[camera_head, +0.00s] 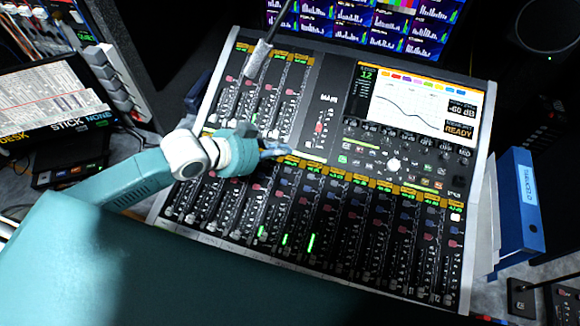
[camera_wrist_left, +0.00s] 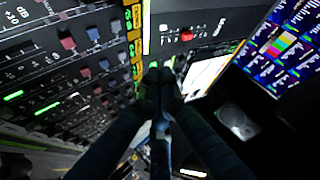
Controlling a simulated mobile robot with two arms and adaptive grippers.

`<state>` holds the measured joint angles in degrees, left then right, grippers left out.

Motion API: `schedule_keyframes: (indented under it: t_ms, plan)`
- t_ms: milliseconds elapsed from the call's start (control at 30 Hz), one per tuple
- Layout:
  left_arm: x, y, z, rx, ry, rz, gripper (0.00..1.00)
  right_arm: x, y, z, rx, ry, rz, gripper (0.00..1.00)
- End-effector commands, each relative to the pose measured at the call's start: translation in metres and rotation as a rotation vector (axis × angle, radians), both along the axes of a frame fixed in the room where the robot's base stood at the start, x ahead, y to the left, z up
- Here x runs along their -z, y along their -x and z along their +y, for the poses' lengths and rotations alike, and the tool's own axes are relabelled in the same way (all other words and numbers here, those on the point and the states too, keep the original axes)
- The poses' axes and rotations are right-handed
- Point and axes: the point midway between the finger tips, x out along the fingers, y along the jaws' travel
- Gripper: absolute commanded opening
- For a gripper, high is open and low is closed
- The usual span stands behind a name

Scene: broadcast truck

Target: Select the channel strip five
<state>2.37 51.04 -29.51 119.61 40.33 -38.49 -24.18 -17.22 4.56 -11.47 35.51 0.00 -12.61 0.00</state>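The mixing console (camera_head: 225,243) lies tilted across the middle of the head view, with a lower row of channel strips (camera_head: 300,215) and an upper left bank (camera_head: 275,90). Strip numbers are too small to read, so I cannot tell which is five. The console screen (camera_head: 410,100) shows "12" at its left and "READY" at its right. My left gripper (camera_head: 287,152) is over the yellow label band between the banks, near the middle. In the left wrist view its fingers (camera_wrist_left: 159,80) are together with nothing seen between them. Contact with the console cannot be told.
A microphone (camera_head: 258,58) on a boom hangs over the upper left bank. Monitors (camera_head: 385,25) stand behind the console. A blue binder (camera_head: 518,205) is at the right.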

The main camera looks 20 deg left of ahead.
Motion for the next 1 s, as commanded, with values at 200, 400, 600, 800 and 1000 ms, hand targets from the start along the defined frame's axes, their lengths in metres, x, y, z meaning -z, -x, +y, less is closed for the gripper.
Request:
schedule_keyframes:
  t_ms: [200, 400, 600, 800, 1000]
  plan:
    - [0.005, -0.001, 0.000, 0.000, 0.000, 0.000, 0.00, 0.006, -0.001, 0.000, 0.000, 0.000, -0.001, 0.40]
    - [0.024, -0.003, 0.000, -0.001, 0.001, 0.000, 0.00, 0.025, -0.001, 0.000, 0.000, 0.000, -0.001, 0.40]
    - [0.053, -0.007, -0.001, -0.001, 0.000, -0.001, 0.00, 0.054, -0.001, 0.000, 0.000, 0.000, -0.001, 0.40]
    - [0.076, -0.011, 0.000, -0.001, 0.001, 0.000, 0.00, 0.074, -0.001, 0.000, 0.000, 0.000, -0.001, 0.40]
    - [0.087, -0.013, -0.001, 0.000, 0.001, -0.001, 0.00, 0.080, -0.001, 0.000, 0.001, 0.000, -0.001, 0.40]
